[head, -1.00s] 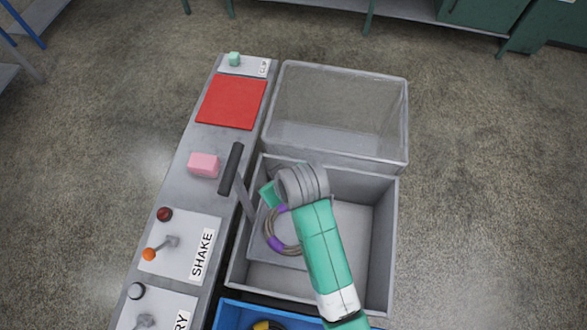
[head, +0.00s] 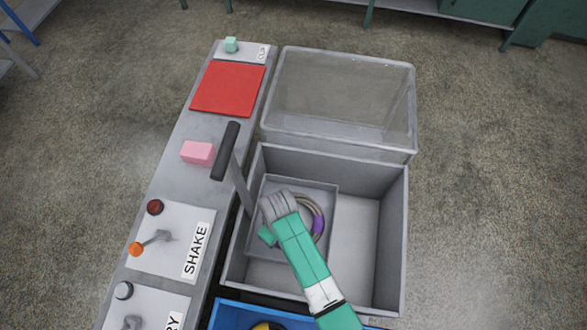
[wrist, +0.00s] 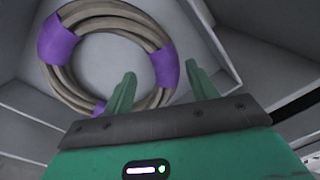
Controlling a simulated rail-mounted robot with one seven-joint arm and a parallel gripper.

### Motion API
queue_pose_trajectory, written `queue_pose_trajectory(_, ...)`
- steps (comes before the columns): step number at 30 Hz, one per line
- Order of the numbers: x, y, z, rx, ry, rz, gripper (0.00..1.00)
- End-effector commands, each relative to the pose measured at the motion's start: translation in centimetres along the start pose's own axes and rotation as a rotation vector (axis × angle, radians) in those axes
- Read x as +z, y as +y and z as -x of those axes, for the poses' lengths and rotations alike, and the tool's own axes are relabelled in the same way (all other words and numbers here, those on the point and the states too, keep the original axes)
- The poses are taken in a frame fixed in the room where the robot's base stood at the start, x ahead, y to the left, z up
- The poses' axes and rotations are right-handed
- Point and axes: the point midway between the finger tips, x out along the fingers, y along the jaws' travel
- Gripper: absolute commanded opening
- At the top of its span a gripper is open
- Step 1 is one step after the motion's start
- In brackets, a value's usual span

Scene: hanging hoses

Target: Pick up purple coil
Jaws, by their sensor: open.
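The purple coil (head: 319,222) is a beige ring of hose with purple bands. It lies on a square grey tray (head: 327,188) inside the grey bin. In the head view my arm covers its left part. In the wrist view the coil (wrist: 62,75) fills the upper left, with a purple band at its right side. My gripper (wrist: 159,80) is open, its two green fingers apart in front of that band. In the picture the band lies between the fingertips; I cannot tell whether they touch it. The fingertips are hidden in the head view.
The grey bin's walls (head: 394,230) surround the tray. A clear-topped lid (head: 345,95) stands open behind. A black-handled lever (head: 226,151) rises at the bin's left, beside a panel with a pink block (head: 198,152). A blue bin (head: 235,314) is in front.

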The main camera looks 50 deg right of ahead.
Motion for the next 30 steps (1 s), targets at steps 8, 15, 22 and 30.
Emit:
queue_pose_trajectory(8, 0.0, 0.0, -2.6, 0.000, 0.000, -0.001, 0.58)
queue_pose_trajectory(15, 0.0, 0.0, -2.5, 0.000, 0.000, -0.001, 0.22)
queue_pose_trajectory(22, 0.0, 0.0, -2.5, 0.001, 0.001, 0.000, 0.00)
queue_pose_trajectory(30, -0.1, -0.1, 0.8, 0.002, 0.005, 0.000, 0.00)
